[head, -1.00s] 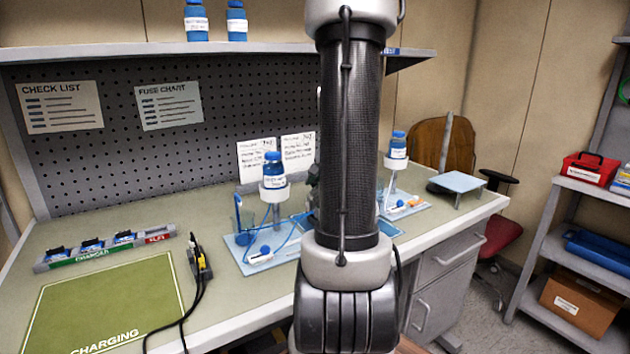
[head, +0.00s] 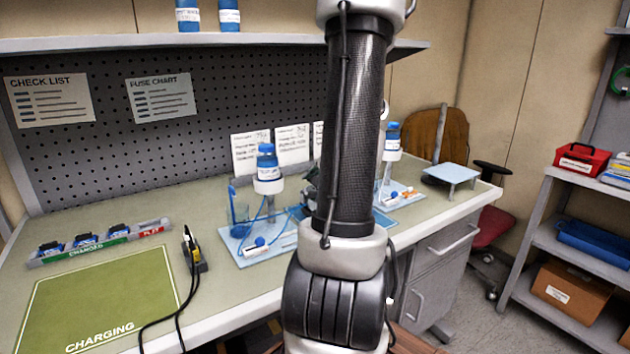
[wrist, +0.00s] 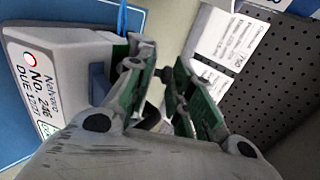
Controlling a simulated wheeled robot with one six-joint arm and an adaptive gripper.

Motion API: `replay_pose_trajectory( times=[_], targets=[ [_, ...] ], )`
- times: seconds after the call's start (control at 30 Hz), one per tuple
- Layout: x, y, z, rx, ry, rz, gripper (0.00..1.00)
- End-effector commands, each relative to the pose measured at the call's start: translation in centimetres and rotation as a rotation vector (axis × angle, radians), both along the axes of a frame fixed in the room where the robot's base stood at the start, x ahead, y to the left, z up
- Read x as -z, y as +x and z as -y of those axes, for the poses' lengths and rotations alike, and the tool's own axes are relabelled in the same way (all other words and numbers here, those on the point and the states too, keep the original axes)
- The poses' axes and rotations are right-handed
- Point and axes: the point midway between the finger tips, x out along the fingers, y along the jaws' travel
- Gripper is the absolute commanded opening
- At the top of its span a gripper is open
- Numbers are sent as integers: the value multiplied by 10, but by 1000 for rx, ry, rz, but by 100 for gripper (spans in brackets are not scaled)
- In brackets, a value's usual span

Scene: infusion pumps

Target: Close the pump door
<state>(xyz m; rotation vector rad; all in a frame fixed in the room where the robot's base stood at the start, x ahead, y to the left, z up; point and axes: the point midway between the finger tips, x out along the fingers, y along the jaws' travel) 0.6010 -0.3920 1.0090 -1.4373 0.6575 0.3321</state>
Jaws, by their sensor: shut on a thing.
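In the wrist view, the grey pump (wrist: 65,70) fills the left side, its label reading No. 246, on a blue mat (wrist: 20,130). My gripper (wrist: 160,82) is close beside it, with green-faced fingers. It is shut on a thin part at the pump's side, which looks like the pump door; the fingers hide most of it, and its angle cannot be told. In the head view, my arm hides the gripper and nearly all of the pump.
Left of my arm, a bottle stand (head: 267,180) rises from a blue tray; another bottle (head: 391,142) stands to the right. A charger strip (head: 100,243), a black-and-yellow cabled device (head: 194,250) and a green charging mat (head: 95,300) lie left. A small light-blue stand (head: 452,173) is at the right end.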

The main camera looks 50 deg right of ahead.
Motion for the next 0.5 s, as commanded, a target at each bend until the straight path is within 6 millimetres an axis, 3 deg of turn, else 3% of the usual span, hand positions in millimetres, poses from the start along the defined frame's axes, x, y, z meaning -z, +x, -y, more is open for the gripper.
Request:
replay_pose_trajectory(
  times=[0.13, 0.17, 0.23, 0.5],
  targets=[
    [0, 0, 0, -1, 1, 0, 0],
    [0, 0, 0, -1, 1, 0, 28],
    [0, 0, 0, -1, 1, 0, 40],
    [0, 0, 0, -1, 1, -2, 40]
  ],
)
